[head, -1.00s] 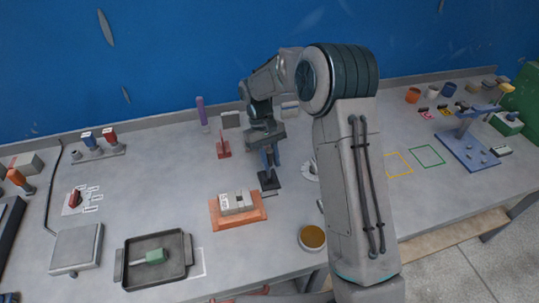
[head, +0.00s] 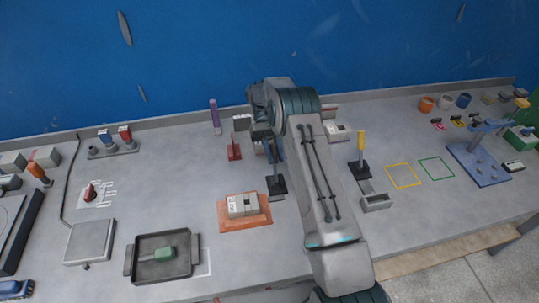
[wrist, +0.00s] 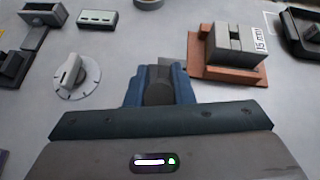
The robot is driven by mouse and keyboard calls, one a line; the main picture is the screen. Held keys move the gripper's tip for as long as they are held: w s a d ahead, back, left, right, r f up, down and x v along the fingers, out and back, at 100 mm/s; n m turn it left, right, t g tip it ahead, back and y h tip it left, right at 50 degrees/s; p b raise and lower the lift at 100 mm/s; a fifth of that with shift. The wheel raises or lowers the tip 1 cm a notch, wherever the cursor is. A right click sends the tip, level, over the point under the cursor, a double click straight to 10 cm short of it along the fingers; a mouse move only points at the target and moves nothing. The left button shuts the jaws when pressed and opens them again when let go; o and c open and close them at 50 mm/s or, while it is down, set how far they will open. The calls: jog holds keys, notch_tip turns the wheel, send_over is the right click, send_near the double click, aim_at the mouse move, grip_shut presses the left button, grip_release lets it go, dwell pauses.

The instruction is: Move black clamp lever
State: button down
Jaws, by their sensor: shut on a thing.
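The black clamp lever (head: 275,172) stands on a small dark base (head: 278,187) near the middle of the bench, just behind the orange board. My gripper (head: 269,149) is at its upper end, with its blue fingers closed around it. In the wrist view my gripper (wrist: 158,82) is shut, with a dark grey rounded piece (wrist: 158,93) of the lever between the fingers. The fingers and the gripper body hide most of the lever there. I cannot tell its exact tilt.
A grey block on an orange board (head: 258,222) lies just in front of the lever. A round dial (wrist: 70,76) is close by in the wrist view. A yellow-handled lever (head: 361,142) stands right of my arm. A red bracket (head: 234,151) is to the left.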

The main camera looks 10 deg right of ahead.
jog(key=shift+r, duration=0.1)
dwell(0.3)
jog(key=c, duration=1.3)
grip_release()
jog(key=shift+w, duration=0.1)
jog(key=shift+o, duration=0.2)
notch_tip(320, 180, up, 5)
jog(key=p, duration=0.4)
jog(key=shift+f, duration=0.2)
jog(key=s+d+r+b, duration=0.4)
jog(key=s+d+r, duration=0.1)
jog(key=d, duration=0.5)
jog(key=shift+s+d+r, duration=0.15)
jog(key=shift+s+r, duration=0.05)
jog(key=shift+r, duration=0.45)
